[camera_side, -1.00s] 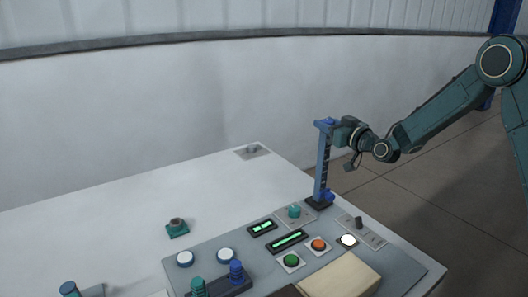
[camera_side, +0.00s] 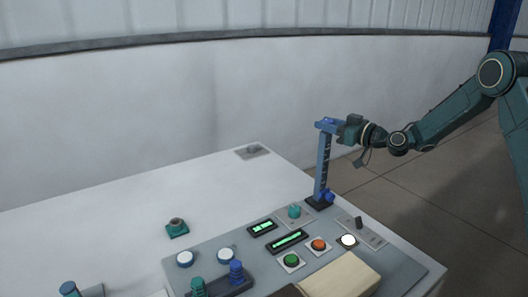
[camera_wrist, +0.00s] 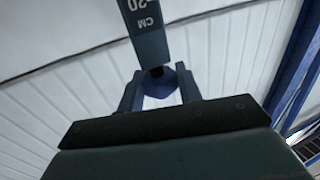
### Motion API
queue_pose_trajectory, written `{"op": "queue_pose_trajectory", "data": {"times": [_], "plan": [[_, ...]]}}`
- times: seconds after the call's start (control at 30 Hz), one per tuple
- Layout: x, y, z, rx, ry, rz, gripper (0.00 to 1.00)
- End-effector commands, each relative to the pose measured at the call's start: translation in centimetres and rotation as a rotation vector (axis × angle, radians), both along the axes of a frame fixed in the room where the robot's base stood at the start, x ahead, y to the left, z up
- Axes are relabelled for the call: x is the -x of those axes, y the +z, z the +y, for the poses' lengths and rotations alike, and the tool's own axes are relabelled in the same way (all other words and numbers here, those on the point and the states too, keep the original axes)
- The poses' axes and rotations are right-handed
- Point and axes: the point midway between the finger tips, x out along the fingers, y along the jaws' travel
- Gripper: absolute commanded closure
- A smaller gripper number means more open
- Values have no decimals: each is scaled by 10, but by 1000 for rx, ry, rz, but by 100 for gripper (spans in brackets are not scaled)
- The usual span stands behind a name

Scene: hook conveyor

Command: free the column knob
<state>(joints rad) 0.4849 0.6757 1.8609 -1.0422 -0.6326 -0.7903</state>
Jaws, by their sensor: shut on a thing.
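The column (camera_side: 323,165) is an upright blue post with a dark scale strip, standing on a dark base at the panel's back right. In the wrist view its scale face (camera_wrist: 143,25) shows "20 CM". My gripper (camera_side: 344,128) is level with the column's top, on its right side. In the wrist view my two fingers (camera_wrist: 160,88) stand either side of a blue faceted knob (camera_wrist: 158,100) with a dark centre, and are shut on it. Whether the knob is still joined to the column is unclear. Another blue knob (camera_side: 329,196) is at the column's foot.
The grey panel (camera_side: 225,275) carries a green button (camera_side: 291,260), an orange button (camera_side: 318,244), lit displays (camera_side: 288,241) and a teal knob (camera_side: 294,211). A teal part (camera_side: 177,227) stands on the white table (camera_side: 110,215). The table left of the column is largely clear.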

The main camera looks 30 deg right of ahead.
Motion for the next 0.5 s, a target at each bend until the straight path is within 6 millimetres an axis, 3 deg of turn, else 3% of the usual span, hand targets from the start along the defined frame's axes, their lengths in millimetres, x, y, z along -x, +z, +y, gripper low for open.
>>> {"op": "queue_pose_trajectory", "data": {"times": [0.5], "plan": [[0, -2, -2, 2, 240, 5, 88]]}}
